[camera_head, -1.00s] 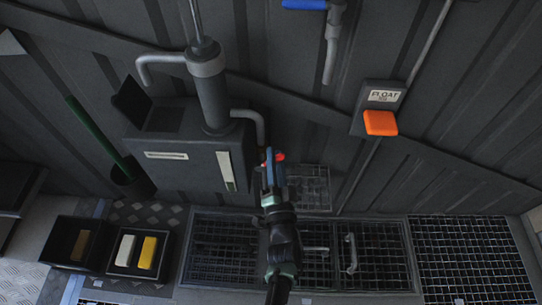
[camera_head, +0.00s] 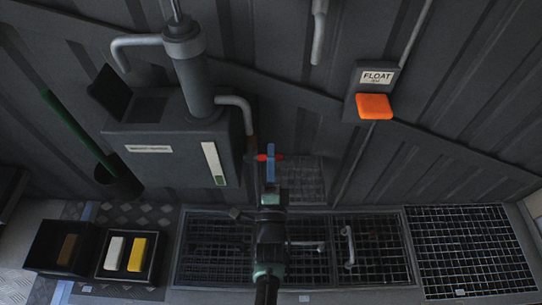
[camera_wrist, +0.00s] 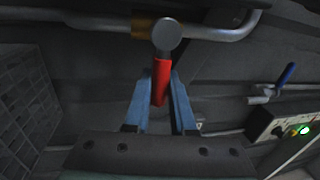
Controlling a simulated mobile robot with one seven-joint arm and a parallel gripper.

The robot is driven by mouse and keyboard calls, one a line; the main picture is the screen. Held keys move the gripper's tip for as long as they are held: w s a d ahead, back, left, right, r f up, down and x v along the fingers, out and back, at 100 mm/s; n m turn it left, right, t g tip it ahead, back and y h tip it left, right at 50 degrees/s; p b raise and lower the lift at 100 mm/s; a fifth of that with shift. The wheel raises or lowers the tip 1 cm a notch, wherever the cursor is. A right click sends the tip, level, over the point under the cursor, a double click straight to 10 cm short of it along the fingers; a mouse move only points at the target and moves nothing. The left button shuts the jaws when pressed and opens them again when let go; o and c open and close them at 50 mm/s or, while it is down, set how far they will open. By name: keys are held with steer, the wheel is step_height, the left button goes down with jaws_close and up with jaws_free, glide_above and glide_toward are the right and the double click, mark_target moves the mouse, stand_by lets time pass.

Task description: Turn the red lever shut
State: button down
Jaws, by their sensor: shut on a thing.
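The red lever (camera_wrist: 160,82) hangs down from a round pivot on a metal pipe in the wrist view. My gripper (camera_wrist: 160,98) has its two blue fingers on either side of the lever's lower part and is shut on it. The rest of the lever is hidden there by my fingers.
A grey tank box (camera_head: 165,165) with a thick upright pipe stands left of my gripper. An orange float switch (camera_head: 374,106) is on the wall at right. Floor grates (camera_head: 215,262) lie below. A blue-handled valve (camera_wrist: 286,75) and a panel with a green light (camera_wrist: 303,130) are at right in the wrist view.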

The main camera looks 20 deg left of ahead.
steer(key=shift+f+m, duration=0.25)
steer(key=shift+m, duration=0.05)
steer(key=c, duration=1)
jaws_free()
steer(key=p+v, duration=0.2)
steer(key=v, duration=1.1)
steer(key=shift+r, duration=0.1)
